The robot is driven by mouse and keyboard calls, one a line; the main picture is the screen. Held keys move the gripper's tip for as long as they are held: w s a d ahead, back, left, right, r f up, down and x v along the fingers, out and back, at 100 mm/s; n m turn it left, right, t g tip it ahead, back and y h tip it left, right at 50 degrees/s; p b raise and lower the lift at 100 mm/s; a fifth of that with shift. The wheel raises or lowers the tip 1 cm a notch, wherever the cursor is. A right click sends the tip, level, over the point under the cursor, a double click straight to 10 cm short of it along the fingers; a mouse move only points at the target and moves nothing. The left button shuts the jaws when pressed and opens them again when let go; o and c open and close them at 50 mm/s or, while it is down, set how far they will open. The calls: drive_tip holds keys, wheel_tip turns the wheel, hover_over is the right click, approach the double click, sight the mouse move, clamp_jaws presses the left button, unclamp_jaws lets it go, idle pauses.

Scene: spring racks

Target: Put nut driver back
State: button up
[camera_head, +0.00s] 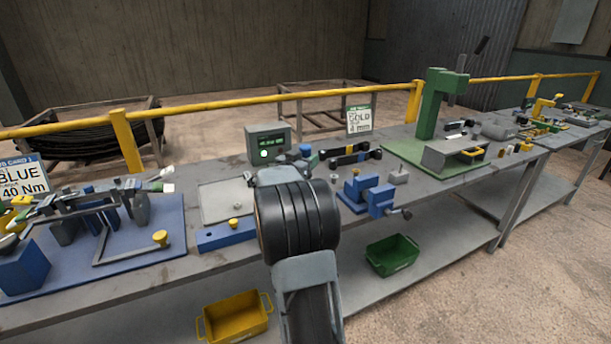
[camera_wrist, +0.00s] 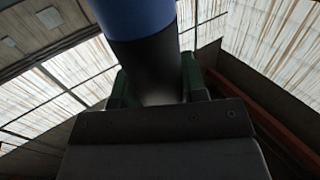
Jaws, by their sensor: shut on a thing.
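The nut driver, seen as a thick handle with a blue part (camera_wrist: 140,14) and a black part, fills the upper middle of the wrist view. My gripper (camera_wrist: 156,84) is shut on the black part, with a green finger on each side. The handle's far end is cut off by the frame. In the head view, my arm hides the gripper and most of what it holds. A small blue piece (camera_head: 305,149) shows just above my arm there; I cannot tell whether it is the held tool.
A green-lit box (camera_head: 268,144) stands behind. A blue fixture board (camera_head: 150,250) is left; a green press (camera_head: 436,105) is right. Bins sit below.

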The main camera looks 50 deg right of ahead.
drive_tip(key=shift+f+b, duration=0.35)
drive_tip(key=shift+f, duration=1.95)
drive_tip(key=o, duration=1.2)
